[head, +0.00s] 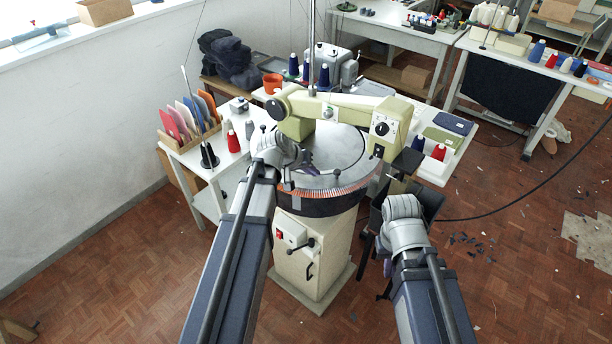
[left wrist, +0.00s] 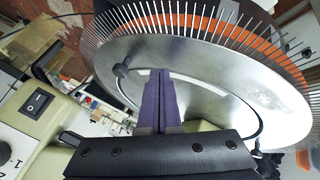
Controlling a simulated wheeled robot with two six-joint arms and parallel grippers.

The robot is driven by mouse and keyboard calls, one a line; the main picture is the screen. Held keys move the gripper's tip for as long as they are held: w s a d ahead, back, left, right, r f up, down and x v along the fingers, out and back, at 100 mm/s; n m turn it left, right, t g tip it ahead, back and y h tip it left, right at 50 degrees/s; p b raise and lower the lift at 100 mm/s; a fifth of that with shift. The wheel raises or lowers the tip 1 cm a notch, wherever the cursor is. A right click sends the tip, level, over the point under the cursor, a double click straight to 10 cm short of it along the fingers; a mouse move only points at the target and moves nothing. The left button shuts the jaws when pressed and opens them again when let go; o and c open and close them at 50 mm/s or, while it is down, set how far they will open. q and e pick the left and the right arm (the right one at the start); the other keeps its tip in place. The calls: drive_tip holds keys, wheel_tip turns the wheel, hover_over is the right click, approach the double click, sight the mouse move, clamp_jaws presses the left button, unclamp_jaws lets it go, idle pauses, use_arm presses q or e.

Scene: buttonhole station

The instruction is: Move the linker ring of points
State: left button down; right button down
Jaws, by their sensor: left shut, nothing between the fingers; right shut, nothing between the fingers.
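The linker ring (head: 345,190) is a round metal dial with a rim of upright points and an orange band, on a cream pedestal machine. In the left wrist view its silver plate (left wrist: 225,80) fills the upper right, the points standing along its edge. My left gripper (head: 289,185) is over the near left part of the dial. In the left wrist view its purple fingers (left wrist: 161,98) are shut together with nothing between them; I cannot tell if they touch the dial. My right gripper (head: 388,264) hangs low, right of the pedestal, mostly hidden by its wrist, away from the ring.
A cream machine arm (head: 340,105) spans the dial's back. A small dark knob (left wrist: 122,71) stands by the plate. A side table at left holds coloured cards (head: 185,118) and yarn cones (head: 233,141). A dark chair is behind my right arm.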

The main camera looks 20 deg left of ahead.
use_arm(q)
drive_tip(key=d, duration=0.1)
drive_tip(key=w+d, duration=0.1)
drive_tip(key=d, duration=0.1)
drive_tip(key=shift+r, duration=0.15)
drive_tip(key=shift+w+d, duration=0.15)
drive_tip(key=shift+d, duration=0.1)
drive_tip(key=shift+d, duration=0.1)
drive_tip(key=shift+w+d, duration=0.3)
drive_tip(key=shift+d, duration=0.3)
drive_tip(key=shift+a, duration=0.1)
